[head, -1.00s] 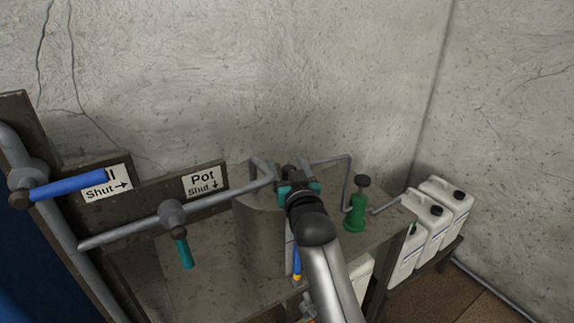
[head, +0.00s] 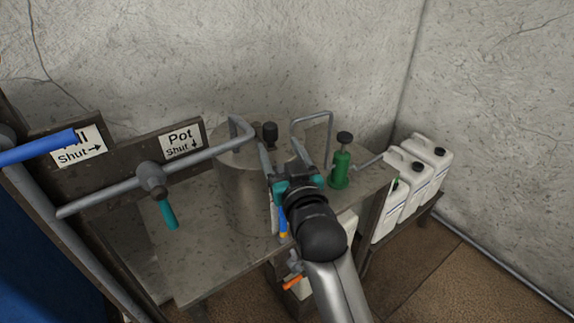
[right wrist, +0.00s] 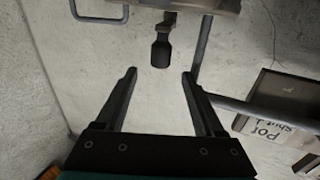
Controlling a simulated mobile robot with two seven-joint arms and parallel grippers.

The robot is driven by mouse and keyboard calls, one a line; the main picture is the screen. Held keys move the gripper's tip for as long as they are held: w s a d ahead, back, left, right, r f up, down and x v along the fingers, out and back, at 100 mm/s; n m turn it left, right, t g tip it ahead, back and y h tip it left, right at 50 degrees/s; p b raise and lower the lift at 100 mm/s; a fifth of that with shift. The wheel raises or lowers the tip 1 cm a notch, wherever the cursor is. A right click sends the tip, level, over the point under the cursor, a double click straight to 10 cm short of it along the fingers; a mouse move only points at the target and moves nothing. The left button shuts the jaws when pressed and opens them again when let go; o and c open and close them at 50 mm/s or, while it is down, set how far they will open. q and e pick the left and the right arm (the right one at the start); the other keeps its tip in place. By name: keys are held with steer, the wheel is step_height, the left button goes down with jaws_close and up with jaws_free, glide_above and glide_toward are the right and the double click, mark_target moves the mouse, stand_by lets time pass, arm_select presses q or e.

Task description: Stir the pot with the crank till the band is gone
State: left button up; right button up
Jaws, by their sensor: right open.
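The pot (head: 240,190) is a grey metal cylinder on the bench. The crank's black knob (head: 269,133) stands upright at the pot's top; the rest of the crank is mostly hidden. My right gripper (head: 284,148) is open and empty over the right side of the pot. In the right wrist view the knob (right wrist: 160,52) is ahead of the open fingertips (right wrist: 158,75), roughly centred and apart from them. A narrow strip with blue and yellow parts (head: 283,222) shows on the pot's front, partly behind my gripper; I cannot make out a band. My left gripper is not in view.
A pipe (head: 200,158) with a teal-handled valve (head: 168,212) runs to the pot. A blue handle (head: 40,147) is at the left. A green pump (head: 341,168) and thin bent pipe stand right of my gripper. White jugs (head: 410,185) stand further right. An orange-handled tap (head: 293,283) is below.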

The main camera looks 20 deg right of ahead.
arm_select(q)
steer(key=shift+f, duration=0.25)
arm_select(e)
steer(key=shift+s+a, duration=0.1)
steer(key=shift+s, duration=2.1)
steer(key=shift+c, duration=0.3)
